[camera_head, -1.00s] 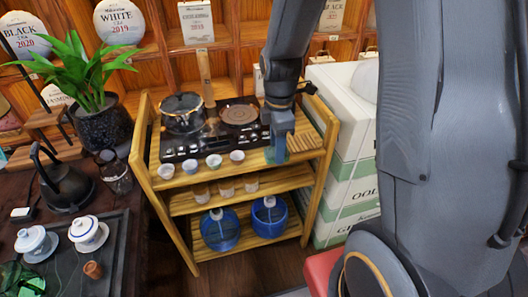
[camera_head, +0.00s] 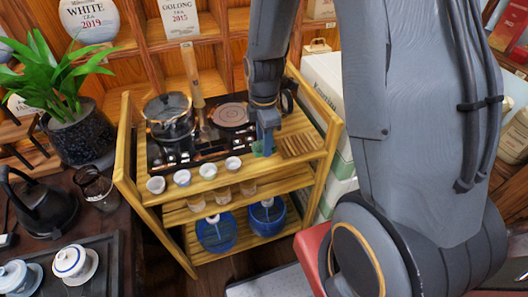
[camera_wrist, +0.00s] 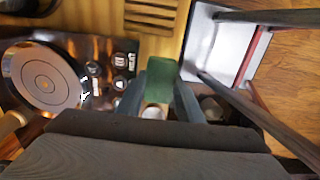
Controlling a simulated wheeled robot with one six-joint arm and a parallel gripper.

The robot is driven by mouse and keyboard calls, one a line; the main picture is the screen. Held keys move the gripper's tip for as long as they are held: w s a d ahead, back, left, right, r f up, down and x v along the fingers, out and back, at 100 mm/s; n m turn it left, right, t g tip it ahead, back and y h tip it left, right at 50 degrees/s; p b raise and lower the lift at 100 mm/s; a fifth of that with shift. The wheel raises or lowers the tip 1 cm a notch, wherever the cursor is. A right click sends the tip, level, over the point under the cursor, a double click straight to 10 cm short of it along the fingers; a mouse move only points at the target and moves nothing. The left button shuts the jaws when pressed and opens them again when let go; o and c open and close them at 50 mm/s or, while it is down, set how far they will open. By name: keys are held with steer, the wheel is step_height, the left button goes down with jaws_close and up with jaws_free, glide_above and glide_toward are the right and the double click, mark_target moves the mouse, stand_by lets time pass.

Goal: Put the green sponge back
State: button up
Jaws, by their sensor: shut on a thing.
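My gripper (camera_head: 265,136) is over the right part of the wooden cart's top (camera_head: 205,187), at the front side. It is shut on the green sponge (camera_head: 258,149), which also shows in the wrist view (camera_wrist: 160,76) between my two fingers. The sponge is left of the slatted wooden board (camera_head: 300,145) and right of the black cooktop panel. I cannot tell whether its underside touches the cart top.
Several small cups (camera_head: 208,171) line the cart's front edge. White boxes (camera_head: 326,80) stand right of the cart.

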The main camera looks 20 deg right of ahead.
mark_target(264, 162)
steer(key=shift+f+p, duration=0.5)
steer(key=shift+f, duration=2)
steer(key=shift+f, duration=0.1)
steer(key=o, duration=0.7)
steer(key=shift+o, duration=0.2)
step_height(264, 162, up, 12)
steer(key=b, duration=0.2)
steer(key=shift+b, duration=0.4)
steer(key=shift+s+r+m, duration=0.45)
steer(key=shift+s+m, duration=0.1)
steer(key=shift+m, duration=0.45)
steer(key=s+r+m+t, duration=0.1)
steer(key=s+m, duration=0.7)
steer(key=m, duration=0.8)
steer(key=shift+s+r, duration=0.2)
steer(key=shift+r, duration=0.65)
